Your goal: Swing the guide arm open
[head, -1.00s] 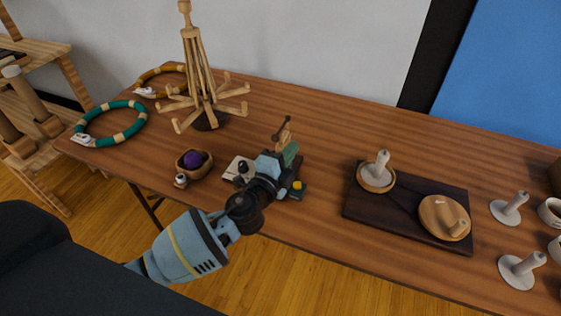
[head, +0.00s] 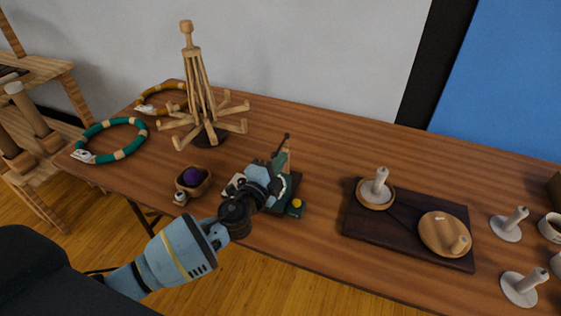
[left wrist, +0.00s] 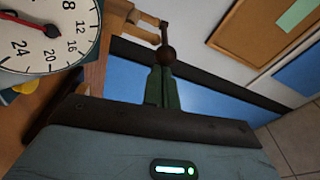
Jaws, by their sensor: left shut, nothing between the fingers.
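The winder (head: 295,207) stands near the table's front edge, with a dark green base and a yellow button; my left gripper hides much of it. Its guide arm (head: 287,139) shows as a thin dark tip above the gripper. In the left wrist view, the guide arm (left wrist: 146,18) reaches out from a wooden post and carries a dark rod with a round ball. My left gripper (head: 285,152) is shut and empty beside the winder. In the left wrist view its green fingertips (left wrist: 162,72) are together, right by the ball; I cannot tell whether they touch. My right gripper is not in view.
A white dial (left wrist: 42,30) with a red needle is close by. A wooden bowl (head: 193,191) with a purple ball is left of the winder. A wooden skein stand (head: 205,100) rises behind. A dark board (head: 400,235) lies right, with bare table between.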

